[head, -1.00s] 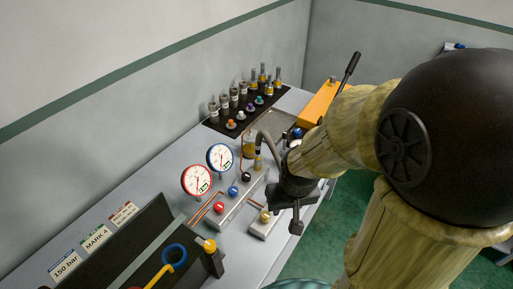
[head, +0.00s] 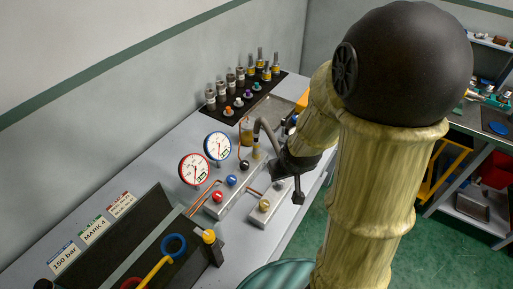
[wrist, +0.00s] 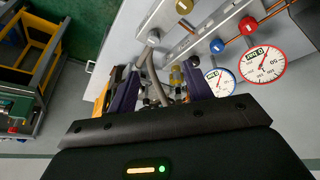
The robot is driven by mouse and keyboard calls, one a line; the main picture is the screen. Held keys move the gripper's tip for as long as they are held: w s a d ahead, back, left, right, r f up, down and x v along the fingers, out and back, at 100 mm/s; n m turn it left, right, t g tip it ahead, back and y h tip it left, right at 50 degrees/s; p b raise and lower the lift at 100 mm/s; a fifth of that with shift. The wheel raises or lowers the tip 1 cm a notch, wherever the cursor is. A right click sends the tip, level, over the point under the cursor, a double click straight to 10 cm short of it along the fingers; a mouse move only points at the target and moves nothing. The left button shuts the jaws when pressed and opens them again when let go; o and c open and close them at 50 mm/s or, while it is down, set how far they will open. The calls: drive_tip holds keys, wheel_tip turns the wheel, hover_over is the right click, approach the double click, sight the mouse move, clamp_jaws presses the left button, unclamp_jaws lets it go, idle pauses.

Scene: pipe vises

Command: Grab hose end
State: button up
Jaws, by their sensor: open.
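The grey hose (head: 265,126) arches over the bench beside the brass fittings, and its lower part goes out of sight behind my gripper. My gripper (head: 297,182) hangs over the bench's front part, just right of the hose and near the valve blocks. In the wrist view my gripper (wrist: 162,86) is open, with its two dark fingers apart. The hose (wrist: 154,72) shows in the gap between them, nearer the left finger. The hose end is small and partly hidden there, and I cannot tell whether a finger touches it.
Two dial gauges, red-rimmed (head: 194,169) and blue-rimmed (head: 217,146), stand left of the hose. A valve block (head: 231,196) with red and blue knobs is in front. A black rack (head: 247,100) of fittings lies behind. Green floor (head: 310,245) is open at right.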

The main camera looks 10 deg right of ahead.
drive_tip(key=w+d+f+n+t+y, duration=0.2)
drive_tip(key=w+f+t+y, duration=0.2)
drive_tip(key=w+f+t, duration=0.3)
drive_tip(key=w, duration=0.3)
drive_tip(key=shift+w+d+n+t+y+b, duration=0.15)
drive_tip(key=shift+d+n+t+y+b, duration=0.15)
drive_tip(key=shift+n+t+y+b, duration=0.1)
drive_tip(key=p, duration=0.4)
approach(256, 145)
drive_tip(key=w+f, duration=0.2)
drive_tip(key=w, duration=0.3)
drive_tip(key=shift+w+a+f, duration=0.2)
drive_tip(key=shift+w+a, duration=0.1)
drive_tip(key=shift+w+p, duration=0.1)
drive_tip(key=shift+p, duration=0.25)
